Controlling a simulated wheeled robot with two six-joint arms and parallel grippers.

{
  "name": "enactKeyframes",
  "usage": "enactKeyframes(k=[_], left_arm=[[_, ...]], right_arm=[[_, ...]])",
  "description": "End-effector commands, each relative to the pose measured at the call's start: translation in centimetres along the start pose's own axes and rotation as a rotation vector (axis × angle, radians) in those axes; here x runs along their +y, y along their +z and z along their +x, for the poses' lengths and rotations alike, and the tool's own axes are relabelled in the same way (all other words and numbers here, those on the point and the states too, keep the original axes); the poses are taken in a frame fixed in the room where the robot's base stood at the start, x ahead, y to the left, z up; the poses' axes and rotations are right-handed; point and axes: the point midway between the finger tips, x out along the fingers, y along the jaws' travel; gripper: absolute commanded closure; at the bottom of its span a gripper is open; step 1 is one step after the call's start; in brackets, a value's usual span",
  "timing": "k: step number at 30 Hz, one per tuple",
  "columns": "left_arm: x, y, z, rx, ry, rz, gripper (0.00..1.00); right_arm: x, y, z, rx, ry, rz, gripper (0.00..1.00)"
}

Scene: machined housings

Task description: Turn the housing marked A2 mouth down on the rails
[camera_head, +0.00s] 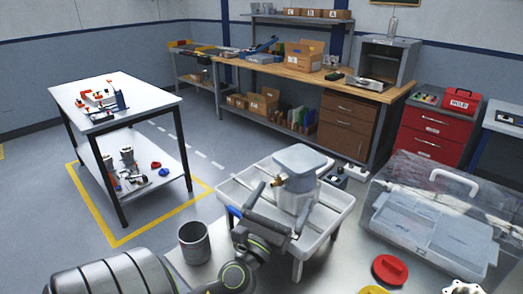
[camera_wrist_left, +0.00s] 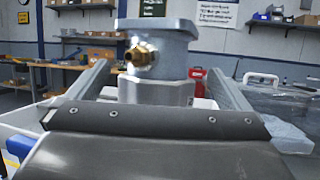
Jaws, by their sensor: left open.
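A grey housing (camera_head: 299,168) with a broad square flange at its top and a brass fitting on its side stands upright in or over the white tray (camera_head: 228,194). In the left wrist view, the housing (camera_wrist_left: 158,62) shows between the two spread fingers (camera_wrist_left: 160,90), with gaps on both sides. The housing's lower end is hidden behind the gripper. My right gripper is out of view.
A grey metal cup (camera_head: 194,243) stands left of the tray. A clear lidded box (camera_head: 432,215) and a red round part (camera_head: 390,270) are to the right. A white-topped table (camera_head: 150,94) with parts stands across open floor. A wooden workbench (camera_head: 290,70) lines the back wall.

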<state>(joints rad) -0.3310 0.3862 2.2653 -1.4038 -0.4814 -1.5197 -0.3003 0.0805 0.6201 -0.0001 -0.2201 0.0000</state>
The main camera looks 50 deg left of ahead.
Motion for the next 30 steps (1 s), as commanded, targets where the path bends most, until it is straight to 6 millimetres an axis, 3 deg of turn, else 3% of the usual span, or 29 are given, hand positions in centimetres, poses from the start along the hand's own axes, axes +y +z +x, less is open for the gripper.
enactKeyframes(k=[1, 6, 12, 19, 30], left_arm=[[0.1, -0.6, -1.5, 0.002, 0.002, 0.000, 0.00], [0.0, -0.6, -5.2, 0.002, 0.002, -0.001, 0.00], [0.0, -0.4, -8.5, -0.001, 0.001, 0.000, 0.00], [0.0, -0.1, -10.2, -0.002, -0.001, 0.000, 0.00], [0.0, 0.1, -10.4, -0.003, -0.001, 0.000, 0.00]], right_arm=[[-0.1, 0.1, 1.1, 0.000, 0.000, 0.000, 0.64], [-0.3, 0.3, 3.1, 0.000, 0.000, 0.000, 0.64], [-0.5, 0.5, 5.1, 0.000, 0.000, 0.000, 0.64], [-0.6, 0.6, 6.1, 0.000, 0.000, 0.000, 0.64], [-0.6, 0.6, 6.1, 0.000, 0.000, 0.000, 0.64]])
